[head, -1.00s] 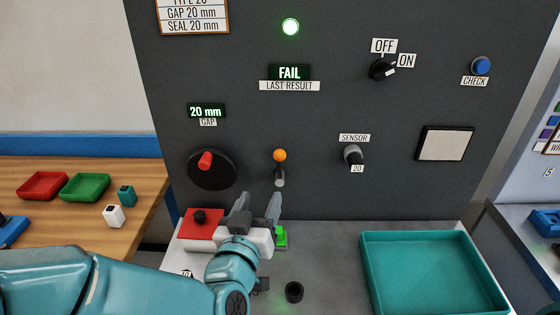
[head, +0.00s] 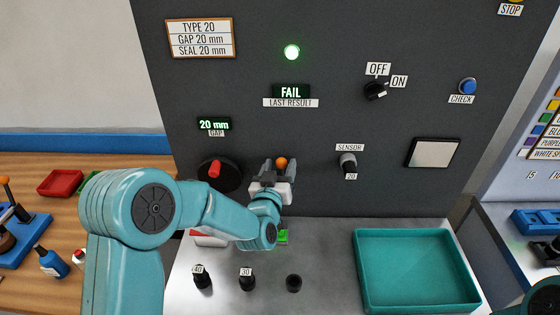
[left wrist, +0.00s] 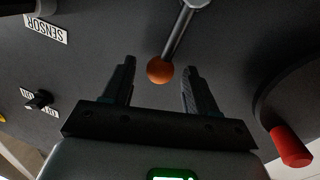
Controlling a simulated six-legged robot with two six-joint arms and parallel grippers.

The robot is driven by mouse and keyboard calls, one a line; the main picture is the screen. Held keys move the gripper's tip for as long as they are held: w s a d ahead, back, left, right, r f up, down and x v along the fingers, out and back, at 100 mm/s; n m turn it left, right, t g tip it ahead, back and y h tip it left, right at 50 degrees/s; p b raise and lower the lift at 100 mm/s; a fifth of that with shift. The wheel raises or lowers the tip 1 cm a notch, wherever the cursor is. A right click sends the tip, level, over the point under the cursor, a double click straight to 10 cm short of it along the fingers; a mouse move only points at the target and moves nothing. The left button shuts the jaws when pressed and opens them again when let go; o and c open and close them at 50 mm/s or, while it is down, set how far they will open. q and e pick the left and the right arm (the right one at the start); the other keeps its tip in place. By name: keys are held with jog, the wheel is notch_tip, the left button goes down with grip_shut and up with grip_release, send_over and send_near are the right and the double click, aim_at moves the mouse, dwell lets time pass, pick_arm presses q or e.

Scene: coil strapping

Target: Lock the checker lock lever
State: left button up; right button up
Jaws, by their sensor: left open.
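The lock lever, with an orange ball knob (head: 281,163), stands out from the dark checker panel between the gap dial and the sensor knob. In the left wrist view the orange knob (left wrist: 160,70) tips a grey metal rod. My left gripper (head: 279,170) is open at the lever. In the left wrist view its two fingers (left wrist: 158,85) lie on either side of the knob, with clear space on both sides. The lower part of the lever is hidden behind the gripper in the head view. At the lower right corner a teal part of my own body shows; the right gripper is not seen.
The red-handled gap dial (head: 215,170) is close to the left of my gripper; the sensor knob (head: 348,162) is to the right. A teal tray (head: 357,270) and several black plugs, such as the one marked 30 (head: 247,280), sit on the shelf below. The display (head: 291,91) reads FAIL.

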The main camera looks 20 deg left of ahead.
pick_arm(q)
jog(key=shift+w, duration=0.25)
jog(key=shift+w+f, duration=0.1)
jog(key=shift+w, duration=0.2)
jog(key=shift+s, duration=0.15)
grip_shut()
jog(key=a+f+n+y+b, duration=0.1)
jog(key=n+b, duration=0.4)
jog(key=b, duration=0.6)
jog(key=s+a+f+n+t+b, duration=0.1)
jog(key=a+f+n+b, duration=0.2)
jog(key=b, duration=0.9)
jog(key=s+a+f+n+y+b, duration=0.1)
jog(key=a+f+n+b, duration=0.1)
jog(key=n+b, duration=0.5)
jog(key=shift+a+f+n+t+y+b, duration=0.1)
jog(key=shift+a+n+t+y+b, duration=0.4)
jog(key=shift+b, duration=2.25)
jog(key=shift+a+f+n+b, duration=0.2)
jog(key=shift+f+n+b, duration=0.15)
jog(key=shift+n+b, duration=0.8)
